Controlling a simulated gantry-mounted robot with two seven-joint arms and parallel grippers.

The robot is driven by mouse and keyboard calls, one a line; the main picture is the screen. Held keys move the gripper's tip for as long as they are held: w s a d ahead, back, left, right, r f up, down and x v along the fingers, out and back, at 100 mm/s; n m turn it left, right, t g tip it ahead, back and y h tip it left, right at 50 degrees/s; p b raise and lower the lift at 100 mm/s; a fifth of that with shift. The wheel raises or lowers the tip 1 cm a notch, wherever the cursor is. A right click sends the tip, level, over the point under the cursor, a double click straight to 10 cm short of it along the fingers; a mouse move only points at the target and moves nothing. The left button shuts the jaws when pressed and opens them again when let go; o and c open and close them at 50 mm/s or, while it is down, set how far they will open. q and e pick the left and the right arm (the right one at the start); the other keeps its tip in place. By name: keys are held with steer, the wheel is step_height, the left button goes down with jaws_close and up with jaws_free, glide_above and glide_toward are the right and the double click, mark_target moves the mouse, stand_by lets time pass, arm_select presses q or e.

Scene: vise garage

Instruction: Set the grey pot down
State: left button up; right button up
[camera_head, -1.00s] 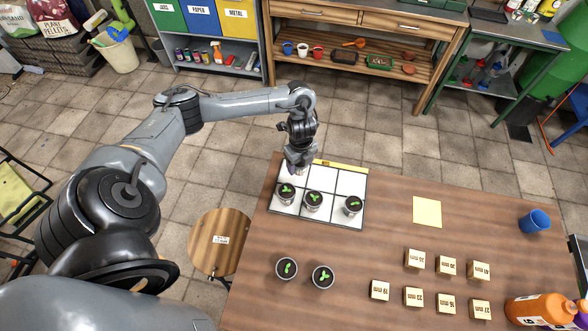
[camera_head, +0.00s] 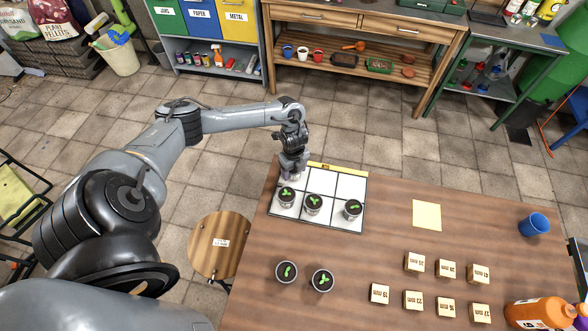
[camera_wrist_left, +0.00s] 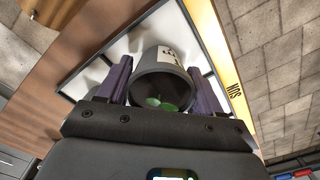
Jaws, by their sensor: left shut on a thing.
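My left gripper (camera_head: 292,174) is over the back left cell of a white grid tray (camera_head: 351,187) with a dark frame. In the left wrist view its purple fingers are shut on the grey pot (camera_wrist_left: 164,60), one on each side. That pot has a white label and a green seedling in dark soil. In the head view the gripper mostly hides it. I cannot tell whether its base touches the tray. My right gripper is not in view.
Three seedling pots (camera_head: 287,197), (camera_head: 312,205), (camera_head: 352,210) stand in the front row of the tray. Two more pots (camera_head: 286,272), (camera_head: 322,281) stand on the wooden table (camera_head: 380,250). Small labelled blocks, a yellow sheet (camera_head: 427,215) and a blue cup (camera_head: 534,224) are to the right.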

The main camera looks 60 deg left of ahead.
arm_select(q)
steer(key=shift+f, duration=0.1)
steer(key=shift+f, duration=0.15)
steer(key=o, duration=1.2)
steer(key=shift+o, duration=0.2)
step_height(320, 180, up, 11)
steer(key=shift+r+p, duration=0.2)
steer(key=shift+p, duration=0.55)
steer(key=shift+r, duration=0.55)
